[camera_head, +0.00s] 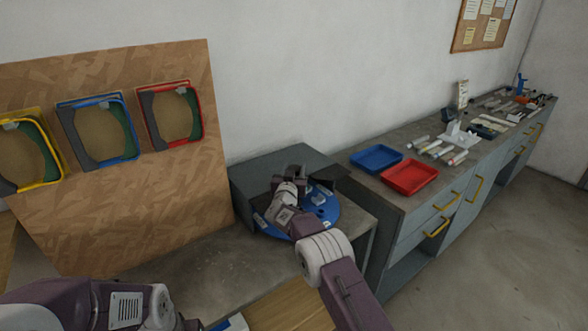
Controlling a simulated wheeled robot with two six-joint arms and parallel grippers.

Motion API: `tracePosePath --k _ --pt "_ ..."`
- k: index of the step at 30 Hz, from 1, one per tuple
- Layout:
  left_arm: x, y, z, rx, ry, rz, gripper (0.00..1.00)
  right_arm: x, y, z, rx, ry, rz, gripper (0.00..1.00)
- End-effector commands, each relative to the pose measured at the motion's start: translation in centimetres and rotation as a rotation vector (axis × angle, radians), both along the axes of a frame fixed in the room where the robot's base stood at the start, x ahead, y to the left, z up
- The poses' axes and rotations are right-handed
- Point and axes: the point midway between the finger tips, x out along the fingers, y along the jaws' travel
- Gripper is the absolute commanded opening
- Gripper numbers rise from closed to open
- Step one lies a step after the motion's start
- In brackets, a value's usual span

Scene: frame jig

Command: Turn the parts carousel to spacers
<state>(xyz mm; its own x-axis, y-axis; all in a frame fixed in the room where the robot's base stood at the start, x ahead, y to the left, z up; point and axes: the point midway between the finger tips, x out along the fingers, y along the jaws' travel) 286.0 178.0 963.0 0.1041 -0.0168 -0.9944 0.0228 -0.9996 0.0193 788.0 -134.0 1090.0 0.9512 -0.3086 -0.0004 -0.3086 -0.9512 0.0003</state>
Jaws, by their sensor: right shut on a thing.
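The parts carousel (326,204) is a round blue disc with pale labels around its edge, partly under a grey housing (262,168) on the bench. The labels are too small to read. My right gripper (291,184) is over the carousel's far left part, at the housing's opening. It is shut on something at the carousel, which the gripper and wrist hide. My left arm comes in at the lower left; its gripper is not in view.
A wooden board (120,190) with yellow, blue and red frames stands at the left. A blue tray (376,158) and a red tray (409,177) lie on the right bench. Tools and white tubes lie farther back. The grey bench before the board is mostly clear.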

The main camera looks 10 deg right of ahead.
Motion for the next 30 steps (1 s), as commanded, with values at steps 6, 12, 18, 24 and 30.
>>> tracePosePath --k 6,12,18,24,30 --pt "0.0 0.0 0.0 0.0 0.0 0.0 0.36 0.0 0.0 0.2 -0.002 -0.004 0.0 0.0" --pt "0.0 0.0 0.0 0.0 0.0 0.0 0.36 0.0 0.0 0.2 -0.001 -0.003 0.0 0.67" --pt "0.0 0.0 0.0 0.0 0.0 0.0 0.36 0.0 0.0 0.1 -0.001 -0.002 0.0 0.67" --pt "0.0 0.0 -0.3 0.0 0.0 0.0 0.36 -0.9 0.4 0.0 -0.001 0.001 0.0 0.67" --pt "0.0 0.0 -1.1 0.0 0.0 0.0 0.36 -3.6 1.3 -0.1 -0.002 0.0 0.002 0.67"
